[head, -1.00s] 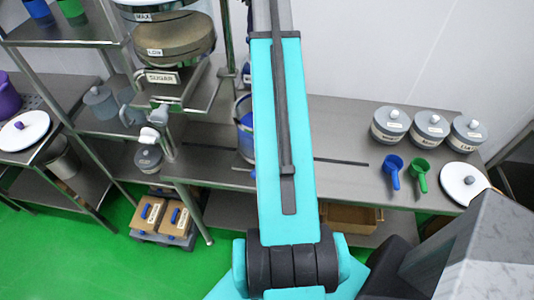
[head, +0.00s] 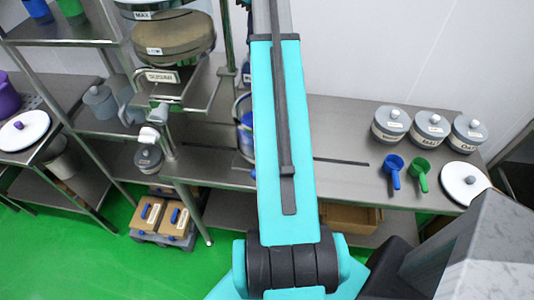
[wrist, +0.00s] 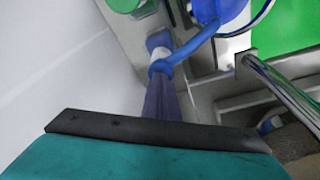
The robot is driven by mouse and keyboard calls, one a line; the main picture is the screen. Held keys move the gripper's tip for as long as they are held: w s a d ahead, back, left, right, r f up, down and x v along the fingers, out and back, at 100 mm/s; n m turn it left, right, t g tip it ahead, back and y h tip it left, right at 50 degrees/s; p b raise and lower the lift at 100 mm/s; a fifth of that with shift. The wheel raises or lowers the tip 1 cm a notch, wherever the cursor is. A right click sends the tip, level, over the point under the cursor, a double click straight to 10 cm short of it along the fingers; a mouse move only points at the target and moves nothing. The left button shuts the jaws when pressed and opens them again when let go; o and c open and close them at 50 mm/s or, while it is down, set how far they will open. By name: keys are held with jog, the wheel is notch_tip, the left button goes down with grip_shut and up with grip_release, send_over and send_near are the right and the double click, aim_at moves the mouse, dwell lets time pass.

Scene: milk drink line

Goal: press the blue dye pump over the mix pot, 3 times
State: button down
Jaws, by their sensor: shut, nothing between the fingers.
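In the wrist view a blue pump (wrist: 167,66) stands just beyond my gripper (wrist: 158,128), with a blue collar and a blue spout or tube curving up to the right. My gripper's dark front edge and teal body cover the bottom of this view. It is shut and empty. I cannot tell whether it touches the pump.
The steel bench (head: 335,140) holds several lidded grey jars (head: 389,124), a blue scoop (head: 393,168), a green scoop (head: 419,172) and a white lid (head: 463,186). A labelled dispenser (head: 172,45) stands at left. In the wrist view a metal rail (wrist: 283,88) runs at right.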

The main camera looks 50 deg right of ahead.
jog(key=shift+f, duration=0.4)
jog(key=shift+r, duration=0.15)
jog(key=shift+w+p+v, duration=0.2)
jog(key=shift+p+v, duration=0.5)
jog(key=shift+v, duration=0.35)
jog(key=shift+r, duration=0.15)
jog(key=shift+w+p+v, duration=0.25)
jog(key=shift+p+v, duration=0.55)
jog(key=shift+v, duration=0.3)
jog(key=v, duration=0.3)
jog(key=shift+w+r, duration=0.3)
jog(key=shift+r, duration=0.1)
jog(key=shift+s+f, duration=0.1)
